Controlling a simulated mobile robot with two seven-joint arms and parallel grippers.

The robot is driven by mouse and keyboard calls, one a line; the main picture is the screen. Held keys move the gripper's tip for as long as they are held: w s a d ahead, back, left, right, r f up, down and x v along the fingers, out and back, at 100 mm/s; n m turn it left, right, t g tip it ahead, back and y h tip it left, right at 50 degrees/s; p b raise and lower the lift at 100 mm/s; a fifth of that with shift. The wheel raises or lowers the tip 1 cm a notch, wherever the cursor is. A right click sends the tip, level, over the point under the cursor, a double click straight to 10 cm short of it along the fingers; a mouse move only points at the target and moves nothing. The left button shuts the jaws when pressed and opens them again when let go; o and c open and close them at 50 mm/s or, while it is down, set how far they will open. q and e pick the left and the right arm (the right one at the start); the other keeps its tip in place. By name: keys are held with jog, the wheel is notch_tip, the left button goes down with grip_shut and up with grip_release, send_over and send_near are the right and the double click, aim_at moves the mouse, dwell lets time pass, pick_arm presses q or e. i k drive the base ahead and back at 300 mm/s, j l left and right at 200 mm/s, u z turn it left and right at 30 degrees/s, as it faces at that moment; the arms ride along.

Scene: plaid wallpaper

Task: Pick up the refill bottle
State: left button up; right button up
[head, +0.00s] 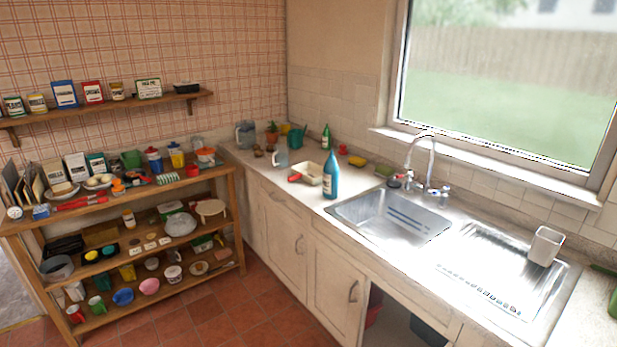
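A tall teal-blue bottle (331,176) with a narrow neck stands upright on the counter, just left of the sink, in the head view. A smaller green bottle (326,138) stands upright farther back near the tiled wall. I cannot read a label on either, so I cannot tell for sure which is the refill bottle; the teal-blue one is the larger and nearer. Neither of my grippers shows in the head view, and nothing is seen touching either bottle.
A cream tray (307,173) sits close to the left of the teal-blue bottle. The steel sink (393,215) with its tap (428,165) is to the right, and a white cup (545,246) stands on the drainer. A crowded wooden shelf unit (235,205) lines the left wall.

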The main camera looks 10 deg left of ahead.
aim_at(330, 175)
jog(key=i+j+z, duration=0.1)
jog(key=z, duration=0.45)
jog(key=i+j+z, duration=0.25)
jog(key=j+z, duration=0.2)
jog(key=i+j+z, duration=0.25)
jog(key=j, duration=0.2)
jog(key=i+j+z, duration=0.1)
jog(key=j, duration=0.45)
jog(key=i+j+z, duration=0.1)
jog(key=j, duration=0.4)
